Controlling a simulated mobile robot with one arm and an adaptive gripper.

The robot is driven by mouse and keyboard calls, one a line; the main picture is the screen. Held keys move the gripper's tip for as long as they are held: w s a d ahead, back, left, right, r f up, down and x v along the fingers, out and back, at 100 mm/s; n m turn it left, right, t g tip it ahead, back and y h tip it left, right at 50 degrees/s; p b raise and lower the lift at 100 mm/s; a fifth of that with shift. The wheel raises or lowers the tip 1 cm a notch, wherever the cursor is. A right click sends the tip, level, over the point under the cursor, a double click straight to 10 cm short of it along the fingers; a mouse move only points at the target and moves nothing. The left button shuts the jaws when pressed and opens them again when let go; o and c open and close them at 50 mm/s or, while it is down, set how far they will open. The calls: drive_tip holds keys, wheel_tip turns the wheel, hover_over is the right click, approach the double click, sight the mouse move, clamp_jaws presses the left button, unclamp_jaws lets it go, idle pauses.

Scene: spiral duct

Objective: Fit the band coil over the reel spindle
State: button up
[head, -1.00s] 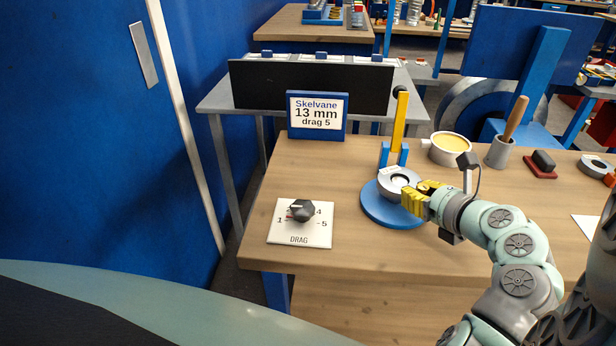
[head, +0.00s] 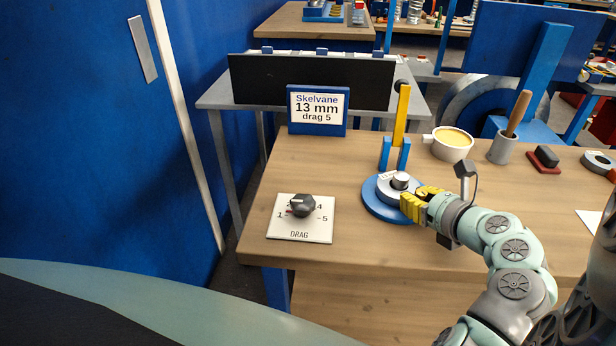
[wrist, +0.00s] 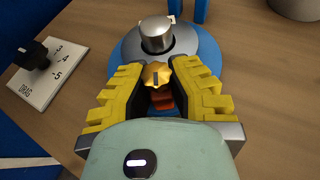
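The grey band coil (head: 386,188) lies around the silver reel spindle (head: 400,180), low over the round blue base (head: 377,207). The spindle's top stands out through the coil's hole. In the wrist view the coil (wrist: 183,40) also surrounds the spindle (wrist: 157,36). My gripper (wrist: 157,68) is on the near side of the coil, its yellow fingers spread apart. A gold star-shaped knob (wrist: 157,76) shows between the fingertips; whether they touch it I cannot tell. In the head view my gripper (head: 412,203) is at the coil's right front edge. The coil's underside is hidden.
A yellow post with blue supports (head: 400,115) rises behind the spindle. The DRAG dial (head: 302,206) is left, the "13 mm drag 5" sign (head: 318,110) behind it. A cream-filled pot (head: 452,145) and a brush holder (head: 503,150) stand back right.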

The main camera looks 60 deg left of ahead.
drive_tip(key=o, duration=0.4)
drive_tip(key=v, duration=1.1)
drive_tip(key=shift+w, duration=0.15)
drive_tip(key=shift+s+d+r, duration=0.2)
drive_tip(key=shift+d+r, duration=0.1)
drive_tip(key=shift+d, duration=0.15)
